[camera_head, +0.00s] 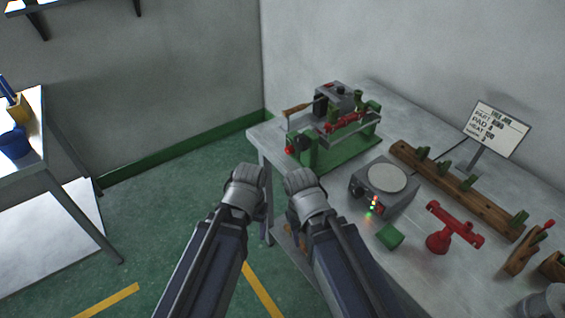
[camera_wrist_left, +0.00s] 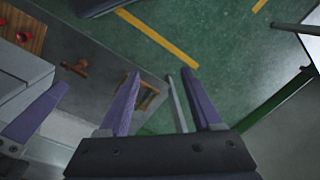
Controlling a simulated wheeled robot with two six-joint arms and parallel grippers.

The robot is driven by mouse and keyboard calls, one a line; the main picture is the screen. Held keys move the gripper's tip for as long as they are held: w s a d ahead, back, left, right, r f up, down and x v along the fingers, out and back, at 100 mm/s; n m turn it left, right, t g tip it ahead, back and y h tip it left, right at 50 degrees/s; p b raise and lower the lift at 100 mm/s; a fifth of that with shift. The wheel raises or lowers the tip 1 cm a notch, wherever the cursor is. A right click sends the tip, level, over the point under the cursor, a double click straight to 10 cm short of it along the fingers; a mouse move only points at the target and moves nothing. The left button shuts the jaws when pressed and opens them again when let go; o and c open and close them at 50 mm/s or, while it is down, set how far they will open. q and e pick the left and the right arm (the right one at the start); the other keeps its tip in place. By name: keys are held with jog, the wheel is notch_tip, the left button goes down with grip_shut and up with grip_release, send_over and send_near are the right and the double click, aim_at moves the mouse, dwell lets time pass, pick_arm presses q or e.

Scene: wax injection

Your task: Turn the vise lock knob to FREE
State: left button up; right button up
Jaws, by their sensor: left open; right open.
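A green-based bench device (camera_head: 335,150) stands at the back left corner of the workbench. It has a grey block with a red top part, a wooden handle and red fittings. A small red knob (camera_head: 291,151) sits on its left front end; I cannot tell whether this is the vise lock knob, and no FREE marking is legible. My left gripper (camera_head: 246,172) is in front of the bench's left corner, apart from the device. In the left wrist view its purple fingers (camera_wrist_left: 163,85) are spread and empty. My right gripper (camera_head: 299,172) is beside it, also clear of the device.
A grey round-topped unit with lights (camera_head: 387,178), a green block (camera_head: 390,237), a red stand (camera_head: 452,232), a wooden rack (camera_head: 450,185) and a sign (camera_head: 497,130) occupy the workbench (camera_head: 345,215). Another table (camera_head: 50,175) is at left. Green floor lies open between them.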

pick_arm(q)
jog(key=w+a+f+n+h+b, duration=0.1)
jog(key=w+a+f+h+b, duration=0.2)
jog(key=f+b, duration=0.75)
jog(key=m+t+h+b, duration=0.2)
jog(key=m+t+h, duration=0.4)
jog(key=t+h, duration=0.55)
send_near(287, 151)
jog(key=shift+x, duration=4.2)
jog(key=shift+f, duration=0.1)
pick_arm(e)
notch_tip(287, 151, down, 16)
jog(key=shift+r, duration=0.15)
pick_arm(q)
grip_shut()
